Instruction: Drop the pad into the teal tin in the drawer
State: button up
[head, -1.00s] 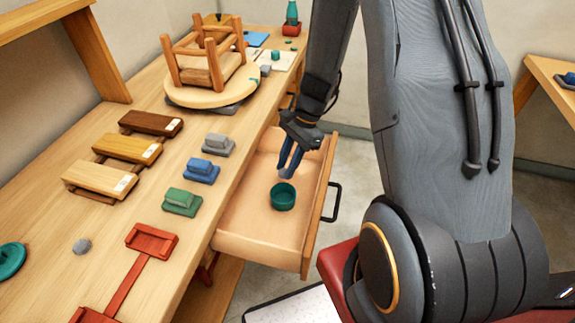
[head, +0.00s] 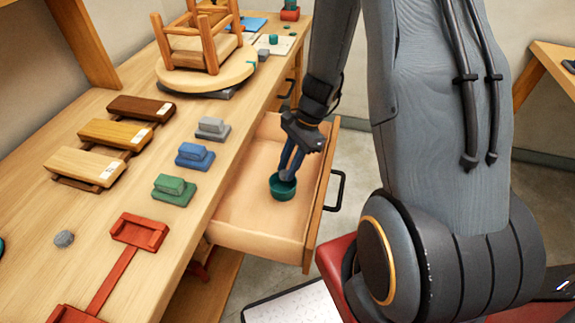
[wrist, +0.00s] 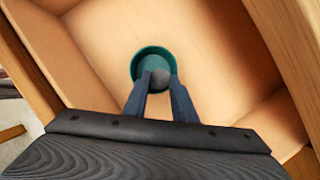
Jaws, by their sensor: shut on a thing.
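The teal tin (head: 283,190) stands upright in the open drawer (head: 240,212), and it shows in the wrist view (wrist: 146,56) with its open top toward me. My gripper (head: 288,174) points down into the drawer with its fingertips at the tin's mouth. It is shut on the grey round pad (wrist: 160,76), which shows between the fingertips over the tin's opening in the wrist view. In the head view the pad is mostly hidden by the fingers and the tin's rim. I cannot tell whether it touches the tin.
The drawer's front wall with a black handle (head: 336,190) stands right of the tin. The bench top holds grey, blue (head: 194,156) and green blocks, a red frame (head: 138,233), another grey round piece (head: 64,239) and an upturned stool (head: 200,45). The drawer floor around the tin is clear.

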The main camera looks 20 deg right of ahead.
jog(key=o, duration=1.1)
jog(key=shift+r, duration=0.15)
jog(key=v, duration=0.7)
jog(key=shift+d+r+b, duration=0.25)
jog(key=shift+b, duration=0.05)
jog(key=s+a+r+n+h, duration=0.1)
jog(key=s+r+n, duration=0.2)
jog(key=n, duration=0.2)
jog(key=s+a+r+n+t+h, duration=0.1)
jog(key=s+r+n, duration=0.2)
jog(key=s+n, duration=0.1)
jog(key=s+a+r+n+h, duration=0.2)
jog(key=s+r+n, duration=0.1)
jog(key=n, duration=0.3)
jog(key=shift+s+a+r+n+t, duration=0.15)
jog(key=shift+r+n+t, duration=0.15)
jog(key=shift+r+n, duration=0.15)
